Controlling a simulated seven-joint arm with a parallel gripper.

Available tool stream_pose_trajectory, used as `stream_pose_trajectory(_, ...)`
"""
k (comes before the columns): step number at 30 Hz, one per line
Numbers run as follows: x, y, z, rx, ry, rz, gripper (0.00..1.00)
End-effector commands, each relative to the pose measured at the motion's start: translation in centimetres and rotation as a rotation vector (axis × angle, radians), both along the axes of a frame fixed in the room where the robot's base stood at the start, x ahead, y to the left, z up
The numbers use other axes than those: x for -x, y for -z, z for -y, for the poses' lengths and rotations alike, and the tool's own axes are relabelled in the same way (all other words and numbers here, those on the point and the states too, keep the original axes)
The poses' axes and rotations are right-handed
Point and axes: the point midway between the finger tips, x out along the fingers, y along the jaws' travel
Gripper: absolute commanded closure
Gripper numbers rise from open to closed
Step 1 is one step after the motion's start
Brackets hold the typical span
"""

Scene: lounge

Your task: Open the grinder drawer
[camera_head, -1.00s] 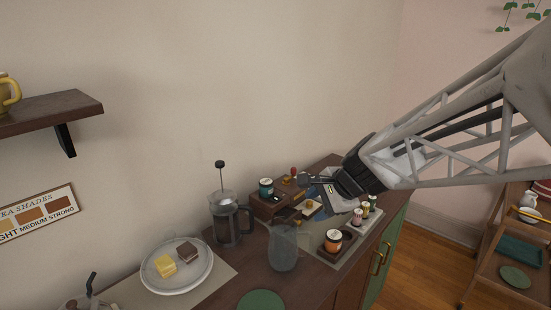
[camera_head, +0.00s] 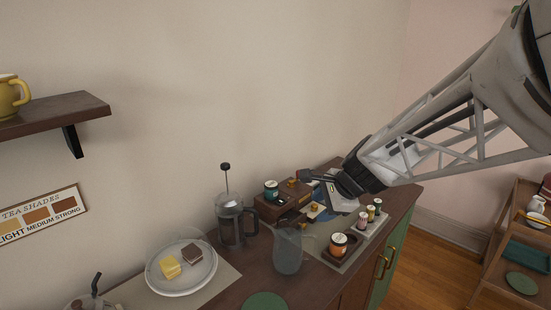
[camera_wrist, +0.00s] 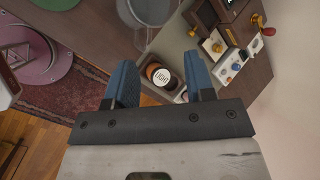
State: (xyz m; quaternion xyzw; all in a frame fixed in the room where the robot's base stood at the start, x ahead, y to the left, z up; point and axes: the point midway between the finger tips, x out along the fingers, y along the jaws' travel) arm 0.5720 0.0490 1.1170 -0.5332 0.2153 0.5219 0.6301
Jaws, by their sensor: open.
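A dark wooden box (camera_head: 270,206), apparently the grinder, stands near the wall behind the glass jug. A teal tin and brass knobs show at its top. In the wrist view brown wooden parts (camera_wrist: 208,14) with a brass knob (camera_wrist: 257,20) are at the top right; I cannot tell which part is the drawer or how far out it is. My gripper (camera_head: 318,184) is over the right side of the box in the head view, partly hiding it. In the wrist view my gripper (camera_wrist: 158,62) has its blue fingers apart, with nothing held; a tin labelled LIGHT (camera_wrist: 164,78) lies beyond, between them.
The glass jug (camera_head: 288,252) and French press (camera_head: 230,226) stand left of my gripper. A plate (camera_head: 183,284) holds two cake pieces. A panel with knobs (camera_wrist: 232,62) is beside the wooden parts.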

Motion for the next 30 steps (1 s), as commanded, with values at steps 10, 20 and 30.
stream_pose_trajectory(10,-6.5,4.7,0.7,-0.062,0.328,-0.199,0.51)
stream_pose_trajectory(20,-12.3,10.0,1.1,-0.117,0.657,-0.360,0.51)
stream_pose_trajectory(30,-15.7,13.7,1.2,-0.155,0.874,-0.446,0.51)
